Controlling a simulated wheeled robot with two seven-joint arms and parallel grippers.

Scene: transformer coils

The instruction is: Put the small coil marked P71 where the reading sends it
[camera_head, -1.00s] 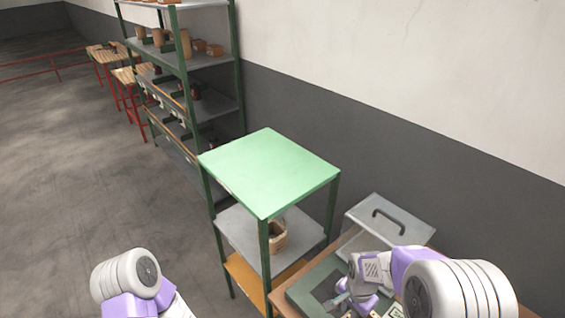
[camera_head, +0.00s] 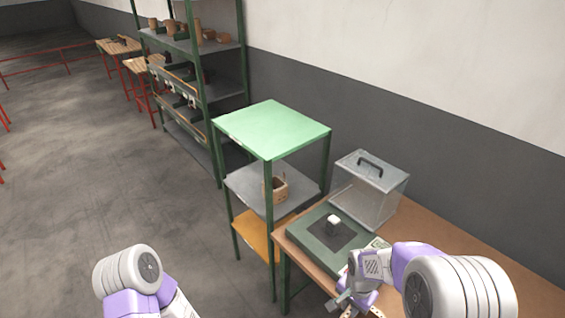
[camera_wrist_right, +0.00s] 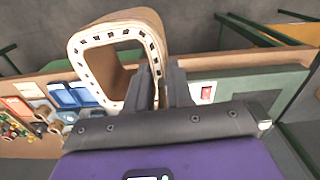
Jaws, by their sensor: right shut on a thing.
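A small tan coil (camera_wrist_right: 118,30), a rounded-square tube with dark marks around its rim, is in the right wrist view. My right gripper (camera_wrist_right: 160,88) is shut on its wall, and the tube opening faces the camera. In the head view my right gripper (camera_head: 345,298) is low at the front edge of the wooden table, with part of the coil (camera_head: 376,311) at the bottom edge of the picture. No P71 mark or reading is legible. My left arm shows at the lower left, but its gripper is out of view.
A green device (camera_head: 308,233) with a dark pad and a white block is on the table (camera_head: 440,252), beside a clear handled box (camera_head: 372,186). A green-topped stand (camera_head: 270,128) has a grey shelf holding another coil (camera_head: 280,189) and an orange shelf (camera_head: 256,236). A tall rack (camera_head: 222,65) stands behind.

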